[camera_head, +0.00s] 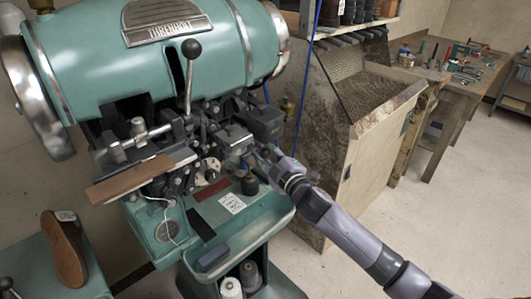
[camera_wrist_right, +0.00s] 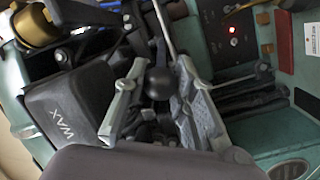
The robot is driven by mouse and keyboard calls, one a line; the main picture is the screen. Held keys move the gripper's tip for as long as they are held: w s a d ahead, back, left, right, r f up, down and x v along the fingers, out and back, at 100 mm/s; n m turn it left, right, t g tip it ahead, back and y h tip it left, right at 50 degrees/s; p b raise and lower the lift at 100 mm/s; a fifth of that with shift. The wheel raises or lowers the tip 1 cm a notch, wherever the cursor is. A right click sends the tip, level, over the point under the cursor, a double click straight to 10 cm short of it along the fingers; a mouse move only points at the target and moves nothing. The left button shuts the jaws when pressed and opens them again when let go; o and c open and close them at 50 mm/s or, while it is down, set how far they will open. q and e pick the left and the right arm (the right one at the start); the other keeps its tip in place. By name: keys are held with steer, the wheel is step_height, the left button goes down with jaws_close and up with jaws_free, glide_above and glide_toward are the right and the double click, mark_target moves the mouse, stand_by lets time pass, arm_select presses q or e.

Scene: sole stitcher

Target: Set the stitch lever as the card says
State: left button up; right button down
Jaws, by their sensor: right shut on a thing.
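The teal stitching machine (camera_head: 75,60) carries a tall lever (camera_head: 191,48) with a black ball knob, standing upright at its front. My right gripper (camera_head: 252,158) is low at the machine's right side, apart from that tall lever. In the right wrist view, my right gripper (camera_wrist_right: 158,100) is shut on a black ball knob (camera_wrist_right: 158,82). A thin metal rod runs up from near this knob. A white card (camera_head: 232,203) lies on the machine's lower bed; its writing is too small to read. A white label, possibly this card, shows at the wrist view's right edge (camera_wrist_right: 312,42). My left gripper is out of view.
A dark box marked WAX (camera_wrist_right: 62,122) is close beside my right gripper. A brown plate (camera_head: 130,180) juts out at the machine's front left. A shoe (camera_head: 65,250) stands on a green stand. A dusty cabinet (camera_head: 350,160) stands at right; the floor before it is clear.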

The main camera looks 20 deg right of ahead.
steer(key=shift+a+f, duration=0.1)
steer(key=shift+s+a+m+h, duration=0.1)
steer(key=shift+a+m+h, duration=0.2)
steer(key=shift+a+h, duration=0.15)
steer(key=shift+a+m+h+b, duration=0.4)
steer(key=shift+a+h+b, duration=0.1)
steer(key=shift+h, duration=0.15)
steer(key=c, duration=1.3)
jaws_free()
steer(key=s, duration=1.2)
